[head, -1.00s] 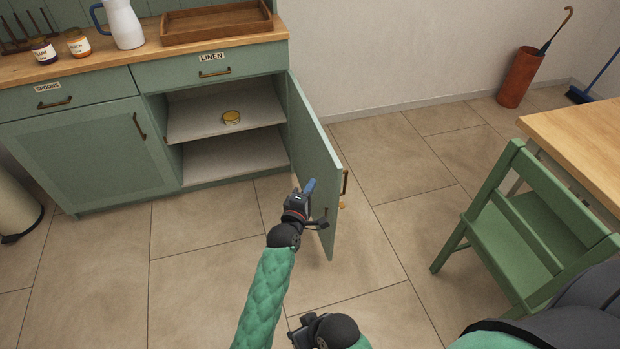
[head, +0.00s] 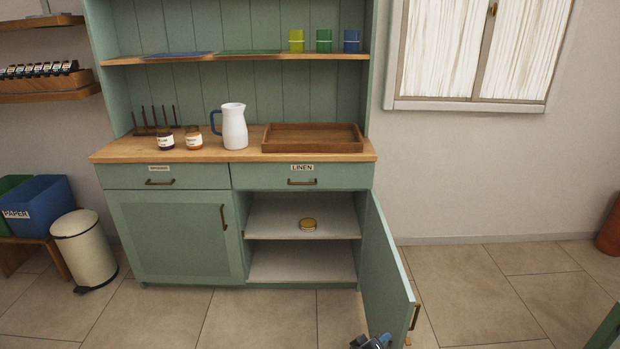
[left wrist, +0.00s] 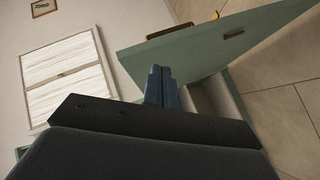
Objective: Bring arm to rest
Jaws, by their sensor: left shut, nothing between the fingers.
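My left gripper (head: 372,341) shows only at the bottom edge of the head view, low beside the open cabinet door (head: 388,265). In the left wrist view its blue fingers (left wrist: 162,88) are together with nothing between them. The green door (left wrist: 215,48) fills the upper right of that view, beyond the fingers. I cannot tell whether the fingers touch it. The rest of the left arm is out of the head view. My right gripper is not in view.
A white jug (head: 233,127), two jars and a wooden tray (head: 312,148) stand on the counter. A cream bin (head: 84,248) is at left. The floor (head: 480,290) right of the door is clear.

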